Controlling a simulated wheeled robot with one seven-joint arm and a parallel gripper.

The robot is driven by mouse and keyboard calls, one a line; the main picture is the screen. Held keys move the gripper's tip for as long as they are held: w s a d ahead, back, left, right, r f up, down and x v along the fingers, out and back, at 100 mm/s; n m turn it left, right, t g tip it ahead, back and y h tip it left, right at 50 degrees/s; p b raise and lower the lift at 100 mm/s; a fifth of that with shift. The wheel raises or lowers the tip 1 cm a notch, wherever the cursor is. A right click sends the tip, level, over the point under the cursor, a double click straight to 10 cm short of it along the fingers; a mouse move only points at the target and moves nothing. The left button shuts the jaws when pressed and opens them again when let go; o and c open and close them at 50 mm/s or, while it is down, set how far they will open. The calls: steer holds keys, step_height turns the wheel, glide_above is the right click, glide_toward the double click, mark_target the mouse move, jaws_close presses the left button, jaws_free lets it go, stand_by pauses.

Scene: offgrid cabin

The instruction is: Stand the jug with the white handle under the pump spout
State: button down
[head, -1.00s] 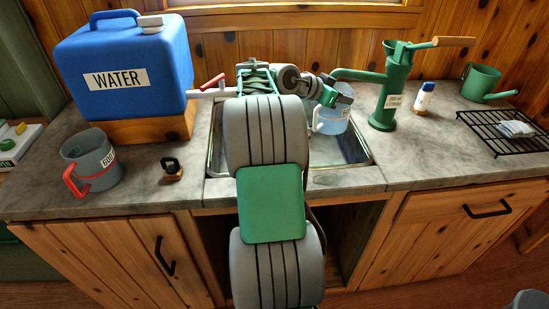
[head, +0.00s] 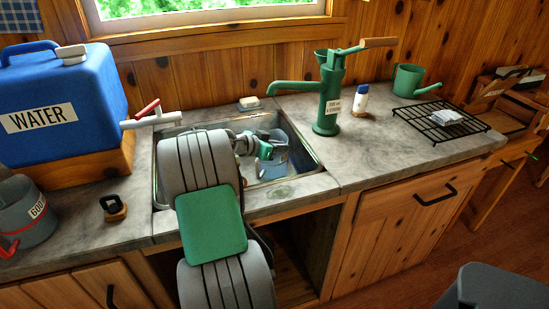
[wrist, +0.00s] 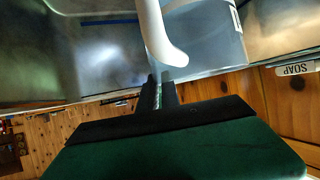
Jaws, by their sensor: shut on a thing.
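The light-blue, see-through jug (head: 278,157) with the white handle is in the sink's right half, partly hidden by my gripper. The green pump (head: 328,105) stands right of the sink, and its spout (head: 285,86) reaches left over the basin. The jug is below the spout tip in the head view; I cannot tell whether it is straight under it or touches the sink floor. My gripper (head: 266,150) is at the jug's side.
A metal sink (head: 312,150) surrounds the jug. A white tap with a red lever (head: 150,118) is at the left rim. A blue water container (head: 70,95), grey jug with red handle (head: 25,215), soap bottle (head: 360,97), black rack (head: 440,121) and green can (head: 412,81) stand around.

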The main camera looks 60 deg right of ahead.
step_height(320, 180, down, 3)
steer(key=shift+f, duration=0.1)
steer(key=c, duration=1.5)
jaws_free()
steer(key=shift+c, duration=0.2)
steer(key=v, duration=1.2)
